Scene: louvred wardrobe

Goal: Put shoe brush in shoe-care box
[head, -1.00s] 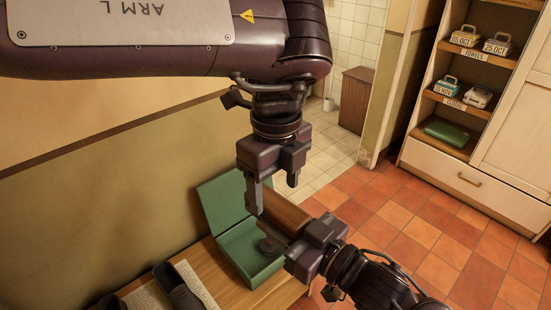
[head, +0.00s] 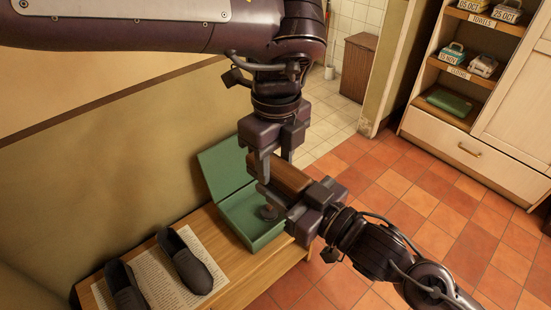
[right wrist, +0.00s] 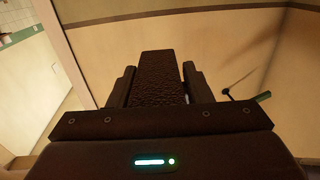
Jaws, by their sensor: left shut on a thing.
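The shoe brush (head: 291,177), a brown block with a wooden-looking top, is held in the air in the head view. My left gripper (head: 274,168) points down and is shut on its far-left part. My right gripper (head: 298,200) reaches it from the right. In the right wrist view a brown, rough-textured block, apparently the brush (right wrist: 161,78), lies between my right fingers; I cannot tell whether they grip it. The green shoe-care box (head: 257,240) stands open on a wooden bench below and left of the brush. A small round dark object (head: 268,212) shows inside it.
Two dark shoes (head: 186,262) lie on printed paper (head: 158,290) left of the box on the bench (head: 225,290). A wall runs behind. The tiled floor between is clear.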

